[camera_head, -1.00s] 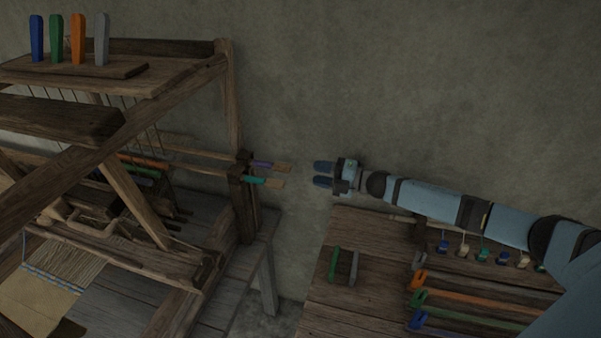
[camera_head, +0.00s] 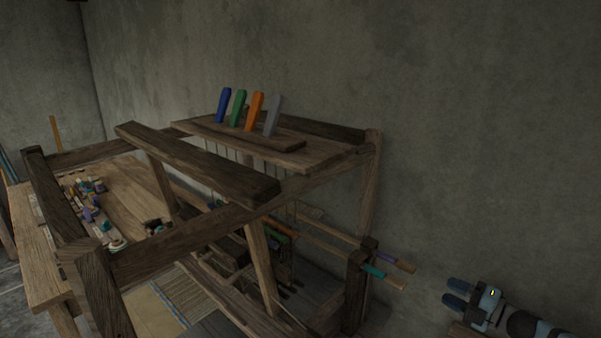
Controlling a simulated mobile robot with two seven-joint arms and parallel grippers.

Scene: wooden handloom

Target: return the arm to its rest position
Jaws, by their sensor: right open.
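My right gripper (camera_head: 457,294) shows at the lower right, with its two dark blue fingers apart and nothing between them. My right arm (camera_head: 530,326) comes in from the lower right corner, mostly cut off by the frame. The fingers point left toward the loom, with a clear gap between them and the loom's teal-marked stick (camera_head: 383,276) and purple-marked stick (camera_head: 397,262). My left gripper is not in the view.
The wooden loom frame (camera_head: 240,218) fills the middle. Blue, green, orange and grey upright pieces (camera_head: 255,111) stand on its top shelf. A table (camera_head: 38,246) with small coloured items is at the left. A bare wall (camera_head: 470,130) lies behind.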

